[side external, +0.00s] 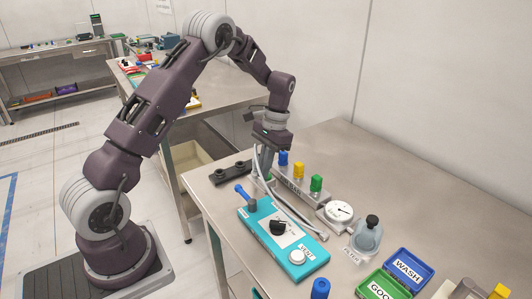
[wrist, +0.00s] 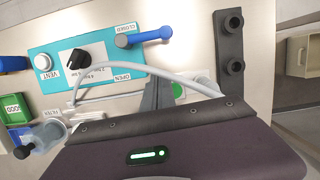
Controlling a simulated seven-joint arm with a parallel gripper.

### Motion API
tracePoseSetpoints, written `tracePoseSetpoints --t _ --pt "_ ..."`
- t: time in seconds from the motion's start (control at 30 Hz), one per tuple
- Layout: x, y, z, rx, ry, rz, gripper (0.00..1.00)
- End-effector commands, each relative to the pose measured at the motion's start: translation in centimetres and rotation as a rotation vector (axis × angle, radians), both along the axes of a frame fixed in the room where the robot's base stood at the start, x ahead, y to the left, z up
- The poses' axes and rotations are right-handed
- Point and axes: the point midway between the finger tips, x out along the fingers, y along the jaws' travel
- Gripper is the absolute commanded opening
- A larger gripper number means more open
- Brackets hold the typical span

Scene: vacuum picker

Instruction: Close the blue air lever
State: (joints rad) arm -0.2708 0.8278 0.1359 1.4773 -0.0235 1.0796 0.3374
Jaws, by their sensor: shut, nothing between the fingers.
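The blue air lever (side external: 243,192) stands at the far left end of the teal panel (side external: 309,262), on a grey pivot. In the wrist view the lever (wrist: 150,36) points out past the panel's end, beside the CLOSED label (wrist: 125,28). The OPEN label (wrist: 122,78) is on the panel's near edge in that view. My gripper (side external: 265,176) points down just behind the lever, beside the rail with coloured caps. Its shut fingers show in the wrist view (wrist: 157,92), apart from the lever and empty. The fingertips are partly hidden by the hose.
A black dial (side external: 278,227) and white VENT button (side external: 297,257) are on the panel. A grey hose (side external: 285,215) arches close to my gripper. A rail with blue, yellow and green caps (side external: 316,183), a gauge (side external: 340,212) and a dark two-hole block (side external: 230,172) stand nearby.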

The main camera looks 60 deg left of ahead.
Motion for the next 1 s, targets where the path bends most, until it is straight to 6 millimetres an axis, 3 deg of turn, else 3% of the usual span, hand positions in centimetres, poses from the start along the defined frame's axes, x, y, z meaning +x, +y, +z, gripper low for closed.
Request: tracePoseSetpoints --t 0.1,0.3,0.77,0.87,1.0 --pt "0.8 0.0 2.7 0.002 -0.004 0.0 0.0" --pt "1.4 0.0 5.5 0.001 0.0 0.0 0.0" --pt "1.4 -0.3 6.9 0.002 -0.011 0.0 0.0" --pt "0.2 -2.3 10.9 0.01 -0.086 -0.001 0.0" --pt "-5.2 -7.4 18.5 0.024 -0.268 -0.01 0.0"
